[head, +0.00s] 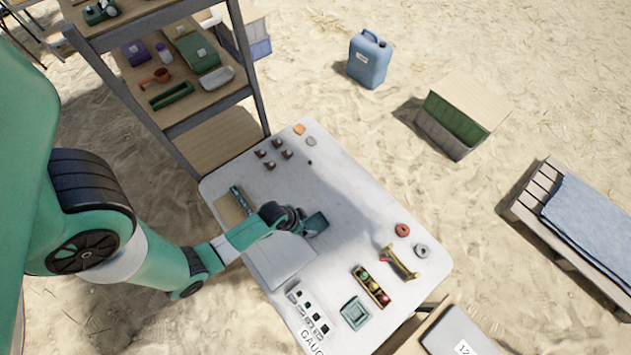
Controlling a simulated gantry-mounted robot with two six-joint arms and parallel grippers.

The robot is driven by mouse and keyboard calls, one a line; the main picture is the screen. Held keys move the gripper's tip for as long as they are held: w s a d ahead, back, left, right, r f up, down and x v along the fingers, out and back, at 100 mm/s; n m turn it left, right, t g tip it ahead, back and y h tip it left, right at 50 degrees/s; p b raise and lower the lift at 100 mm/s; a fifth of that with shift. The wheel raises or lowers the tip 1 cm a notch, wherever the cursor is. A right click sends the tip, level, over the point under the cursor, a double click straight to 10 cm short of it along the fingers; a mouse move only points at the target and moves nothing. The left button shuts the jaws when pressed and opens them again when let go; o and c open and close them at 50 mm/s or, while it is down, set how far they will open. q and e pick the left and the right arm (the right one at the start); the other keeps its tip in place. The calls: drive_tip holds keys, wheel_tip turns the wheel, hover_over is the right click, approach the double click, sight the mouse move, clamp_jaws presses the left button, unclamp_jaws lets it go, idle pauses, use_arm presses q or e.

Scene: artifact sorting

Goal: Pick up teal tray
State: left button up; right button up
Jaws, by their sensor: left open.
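A small square teal tray (355,313) lies flat on the white table near its front edge. It looks empty. My left arm reaches in from the left, and my left gripper (316,224) is over the middle of the table, up and to the left of the tray and well apart from it. The gripper is open; its fingers are small and hard to make out, and I see nothing held. My right gripper is not in view.
A narrow box with coloured balls (372,287) and a yellow-brown tool (400,262) lie beside the tray. A labelled panel with small pieces (307,309) is to its left. Red (402,230) and grey (421,251) rings lie at right. A shelf (190,75) stands behind the table.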

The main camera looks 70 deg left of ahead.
sight(317, 224)
use_arm(q)
drive_tip(key=b+x, duration=0.1)
drive_tip(key=x, duration=0.2)
drive_tip(key=shift+s+d, duration=0.1)
drive_tip(key=shift+s, duration=0.1)
drive_tip(key=shift+w+f+b, duration=0.2)
drive_tip(key=shift+f+b, duration=0.05)
drive_tip(key=shift+b, duration=0.1)
drive_tip(key=shift+r, duration=0.1)
drive_tip(key=b+x, duration=0.3)
drive_tip(key=x, duration=0.1)
drive_tip(key=shift+w, duration=0.25)
drive_tip(key=shift+w+f+b, duration=0.15)
drive_tip(key=shift+f+b, duration=0.2)
drive_tip(key=shift+f, duration=0.1)
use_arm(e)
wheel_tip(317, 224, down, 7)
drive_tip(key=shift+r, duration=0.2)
use_arm(q)
drive_tip(key=shift+c, duration=0.2)
drive_tip(key=c, duration=1.1)
